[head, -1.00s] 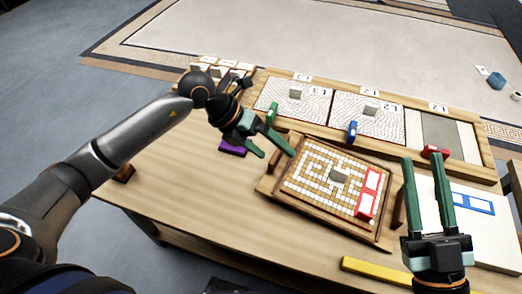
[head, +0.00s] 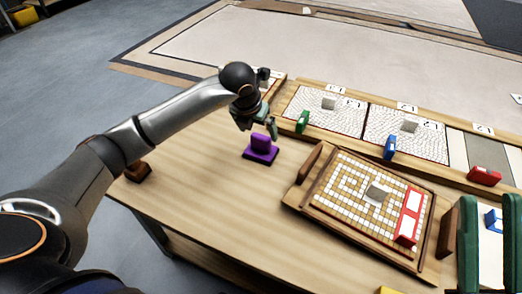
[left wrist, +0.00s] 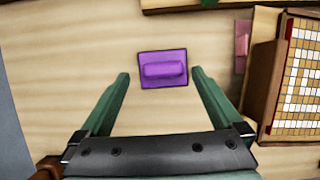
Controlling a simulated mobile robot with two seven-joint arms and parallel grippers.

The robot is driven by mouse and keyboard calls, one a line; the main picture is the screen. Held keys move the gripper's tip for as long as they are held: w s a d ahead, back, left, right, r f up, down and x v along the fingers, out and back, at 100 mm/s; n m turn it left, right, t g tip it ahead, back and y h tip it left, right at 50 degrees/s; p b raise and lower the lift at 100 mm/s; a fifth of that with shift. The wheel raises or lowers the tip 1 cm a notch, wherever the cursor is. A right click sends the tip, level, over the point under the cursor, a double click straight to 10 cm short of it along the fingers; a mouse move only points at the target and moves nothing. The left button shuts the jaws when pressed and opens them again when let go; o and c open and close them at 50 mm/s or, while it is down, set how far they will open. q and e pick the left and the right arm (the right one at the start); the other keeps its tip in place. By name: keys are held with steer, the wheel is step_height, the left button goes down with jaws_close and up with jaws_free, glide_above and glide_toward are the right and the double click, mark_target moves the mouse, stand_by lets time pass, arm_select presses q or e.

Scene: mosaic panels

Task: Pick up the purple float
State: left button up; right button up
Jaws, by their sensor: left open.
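The purple float (head: 261,154), a flat plate with a raised handle, lies on the wooden table near its left part. My left gripper (head: 258,130) is close above and behind it in the head view, pointing down. In the left wrist view, the float (left wrist: 163,70) lies between and just past the two green fingertips of my open left gripper (left wrist: 160,73), with space on both sides. The gripper does not hold it.
A framed mosaic board (head: 368,205) with a red-and-white piece (head: 408,217) is right of the float. Behind stands a long tray (head: 456,156) of panels with green (head: 303,122), blue (head: 390,148) and red (head: 484,176) floats. A brown block (head: 138,171) sits at the left table edge.

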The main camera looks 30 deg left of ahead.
mark_target(261, 136)
arm_select(q)
steer(key=x, duration=0.2)
steer(key=b+x, duration=0.1)
steer(key=x, duration=0.1)
steer(key=shift+d+f+b, duration=0.2)
steer(key=shift+f+b, duration=0.1)
arm_select(e)
steer(key=shift+w+a+f, duration=0.1)
steer(key=shift+a+f, duration=0.1)
steer(key=shift+f, duration=1.05)
arm_select(q)
steer(key=shift+c, duration=0.2)
steer(key=shift+r, duration=0.1)
steer(key=c, duration=1.4)
steer(key=shift+c, duration=0.2)
steer(key=shift+r, duration=0.1)
